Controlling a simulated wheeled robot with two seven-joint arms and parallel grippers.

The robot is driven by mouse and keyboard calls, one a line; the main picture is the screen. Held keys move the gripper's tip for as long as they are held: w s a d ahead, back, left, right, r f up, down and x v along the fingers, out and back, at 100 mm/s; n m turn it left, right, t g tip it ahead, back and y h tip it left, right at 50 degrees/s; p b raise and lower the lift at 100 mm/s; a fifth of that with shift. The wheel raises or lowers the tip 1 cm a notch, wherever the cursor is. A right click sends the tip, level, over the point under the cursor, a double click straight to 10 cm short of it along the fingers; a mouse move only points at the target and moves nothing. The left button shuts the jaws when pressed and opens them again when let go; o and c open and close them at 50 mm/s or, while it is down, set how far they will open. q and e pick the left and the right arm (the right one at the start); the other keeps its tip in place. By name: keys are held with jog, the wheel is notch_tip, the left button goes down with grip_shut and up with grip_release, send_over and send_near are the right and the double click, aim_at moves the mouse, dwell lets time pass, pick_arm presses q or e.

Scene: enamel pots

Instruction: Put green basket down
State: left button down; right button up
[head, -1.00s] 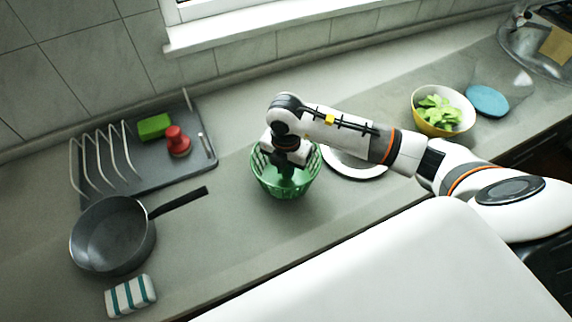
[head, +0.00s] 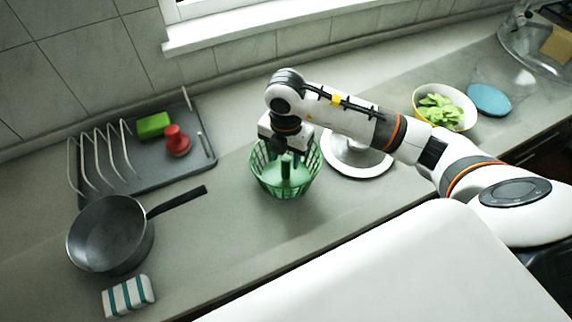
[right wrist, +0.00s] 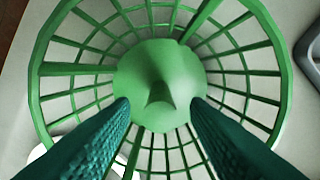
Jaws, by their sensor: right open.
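The green basket (head: 270,181) stands upright on the grey counter in the head view, left of a round white-rimmed thing. In the right wrist view the basket (right wrist: 62,70) is seen from above, with a green post (right wrist: 160,88) rising from its middle. My right gripper (head: 290,150) is above the basket's centre. In the right wrist view my right gripper (right wrist: 158,108) has its two teal fingers spread apart, one on each side below the post, with nothing between them. My left gripper is not in view.
A dark pan (head: 108,236) and striped sponge (head: 128,296) lie at left. A dish rack (head: 150,170) holds a green sponge (head: 153,125) and red object (head: 176,141). The white-rimmed thing (head: 358,160) is close right of the basket; a bowl (head: 444,106) stands farther right.

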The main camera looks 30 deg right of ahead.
aim_at(286, 158)
notch_tip(286, 158, up, 7)
jog(key=shift+r+b, duration=0.2)
jog(key=shift+b, duration=0.3)
